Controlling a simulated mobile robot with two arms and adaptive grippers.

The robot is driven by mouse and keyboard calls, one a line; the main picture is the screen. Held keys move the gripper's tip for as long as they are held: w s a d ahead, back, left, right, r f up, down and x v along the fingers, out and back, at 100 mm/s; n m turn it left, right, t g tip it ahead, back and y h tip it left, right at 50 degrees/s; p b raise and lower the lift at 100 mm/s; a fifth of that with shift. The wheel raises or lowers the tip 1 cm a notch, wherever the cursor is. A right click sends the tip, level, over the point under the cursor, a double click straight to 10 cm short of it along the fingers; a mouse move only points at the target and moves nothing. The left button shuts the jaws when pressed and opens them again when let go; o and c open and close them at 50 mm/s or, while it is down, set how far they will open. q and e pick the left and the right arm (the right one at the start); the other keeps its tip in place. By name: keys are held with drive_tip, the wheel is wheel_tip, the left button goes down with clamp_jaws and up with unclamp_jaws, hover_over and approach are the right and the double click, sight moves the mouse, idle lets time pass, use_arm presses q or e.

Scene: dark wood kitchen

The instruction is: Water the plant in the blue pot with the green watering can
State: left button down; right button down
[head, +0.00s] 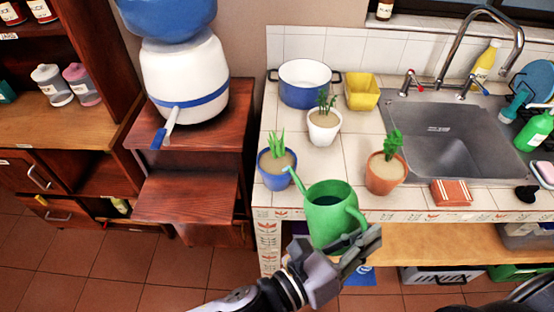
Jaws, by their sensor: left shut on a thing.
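The green watering can (331,214) is held upright in front of the counter's front edge. My left gripper (362,245) is shut on the can's handle side, at the can's lower right. The can's spout points up and left, its tip close to the blue pot (276,177) in the picture. The blue pot holds soil and a spiky green plant (277,146) and stands at the counter's front left corner. I cannot tell whether the spout tip is over the pot's rim or in front of it. My right gripper is not in view.
A white pot (323,132) and a terracotta pot (384,176) with plants stand nearby on the tiled counter (350,158). Behind are a blue-white cooking pot (304,92) and a yellow bowl (362,95). A sink (448,135) is at right, a wooden stand (185,200) at left.

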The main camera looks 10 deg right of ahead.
use_arm(q)
drive_tip(key=shift+r, duration=0.2)
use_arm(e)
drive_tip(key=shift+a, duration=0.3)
use_arm(q)
drive_tip(key=shift+w+r, duration=0.1)
drive_tip(key=shift+r, duration=0.05)
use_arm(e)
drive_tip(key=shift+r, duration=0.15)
